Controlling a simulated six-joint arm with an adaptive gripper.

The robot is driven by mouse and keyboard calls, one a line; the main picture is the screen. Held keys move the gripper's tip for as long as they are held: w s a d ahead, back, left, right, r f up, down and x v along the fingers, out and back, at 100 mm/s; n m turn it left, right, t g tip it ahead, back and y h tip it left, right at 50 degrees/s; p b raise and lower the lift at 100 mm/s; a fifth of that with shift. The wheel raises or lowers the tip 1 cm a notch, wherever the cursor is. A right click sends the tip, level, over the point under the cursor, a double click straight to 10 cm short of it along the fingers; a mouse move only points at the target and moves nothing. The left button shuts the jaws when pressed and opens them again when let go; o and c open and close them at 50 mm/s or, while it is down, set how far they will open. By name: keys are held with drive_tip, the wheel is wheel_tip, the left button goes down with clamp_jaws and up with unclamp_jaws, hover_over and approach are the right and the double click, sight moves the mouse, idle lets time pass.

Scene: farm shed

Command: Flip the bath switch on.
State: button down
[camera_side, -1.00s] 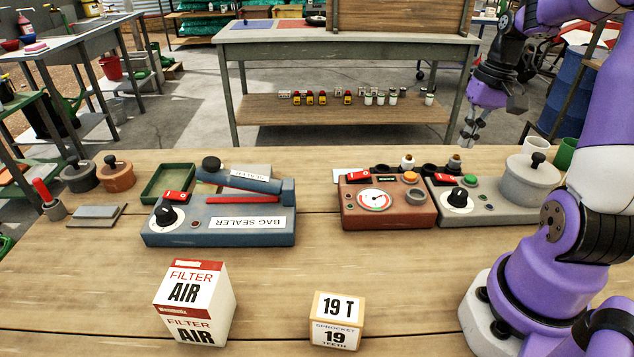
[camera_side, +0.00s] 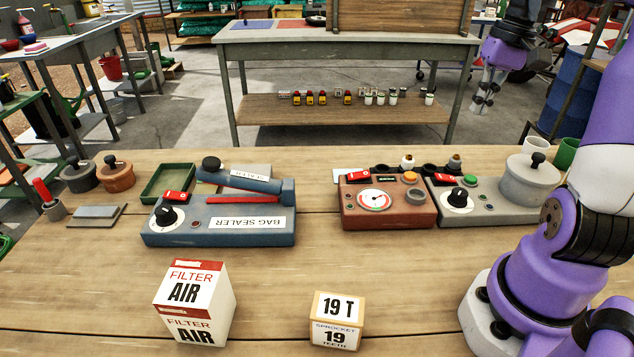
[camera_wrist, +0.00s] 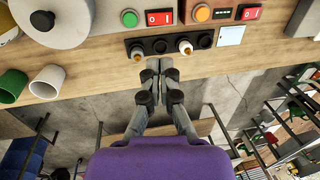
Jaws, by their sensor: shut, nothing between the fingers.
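A grey unit with a lidded pot (camera_side: 531,169) stands at the right of the bench. Its red rocker switch (camera_side: 444,179) sits by a green button and a dial; it also shows in the wrist view (camera_wrist: 159,17). A second red rocker switch (camera_side: 358,176) is on the red gauge box (camera_side: 390,216) to its left, in the wrist view at upper right (camera_wrist: 248,13). No label reading "bath" is legible. My gripper (camera_side: 479,108) is shut and empty, beyond the bench's far edge in the side view. In the wrist view its fingertips (camera_wrist: 159,66) point toward the bench edge, apart from both switches.
A dark strip with several sockets (camera_wrist: 168,46) lies between my fingertips and the switches. White and green cups (camera_wrist: 48,83) stand beside the pot. The blue bag sealer (camera_side: 218,222), air filter box (camera_side: 194,303) and sprocket box (camera_side: 337,321) stand farther left or nearer.

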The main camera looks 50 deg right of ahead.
drive_tip(key=shift+w+a+r, duration=0.1)
drive_tip(key=shift+w+a, duration=0.1)
drive_tip(key=shift+a, duration=0.05)
approach(441, 176)
drive_tip(key=f, duration=0.7)
drive_tip(key=shift+w+a, duration=0.3)
